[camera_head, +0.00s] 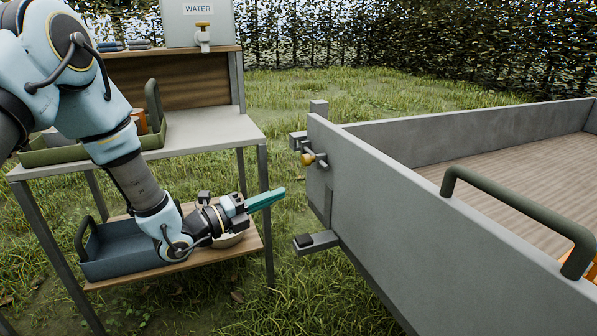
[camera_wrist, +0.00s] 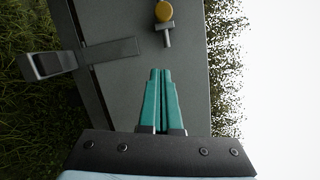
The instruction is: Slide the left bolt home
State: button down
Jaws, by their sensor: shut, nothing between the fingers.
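The bolt, with a round yellow knob (camera_head: 307,158), is on the near left end of the grey trailer panel (camera_head: 400,205). In the wrist view the yellow knob (camera_wrist: 163,11) is at the top edge, with a grey bolt piece (camera_wrist: 167,36) just below it. My gripper (camera_head: 284,191) has teal fingers closed together and empty. It is left of the panel and below the knob, apart from it. In the wrist view my fingertips (camera_wrist: 160,72) point at the panel, short of the bolt. Whether the bolt is seated cannot be told.
A grey bracket with a dark pad (camera_head: 316,240) sticks out low on the panel, near my gripper. A shelf table (camera_head: 215,128) with a blue tray (camera_head: 125,250) and a water container (camera_head: 190,25) stands left. A green handle (camera_head: 520,205) rises from the trailer. Grass separates table and trailer.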

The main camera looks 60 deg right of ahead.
aim_at(308, 157)
jog(key=d+r+p, duration=0.1)
jog(key=d+p, duration=0.1)
jog(key=d, duration=0.9)
jog(key=shift+s+d+r+p, duration=0.25)
jog(key=shift+r+p, duration=0.1)
jog(key=shift+p, duration=0.05)
jog(key=w+d+b, duration=0.1)
jog(key=w, duration=0.1)
jog(key=w+d+b, duration=0.1)
jog(key=w+b, duration=0.1)
jog(key=shift+d, duration=0.4)
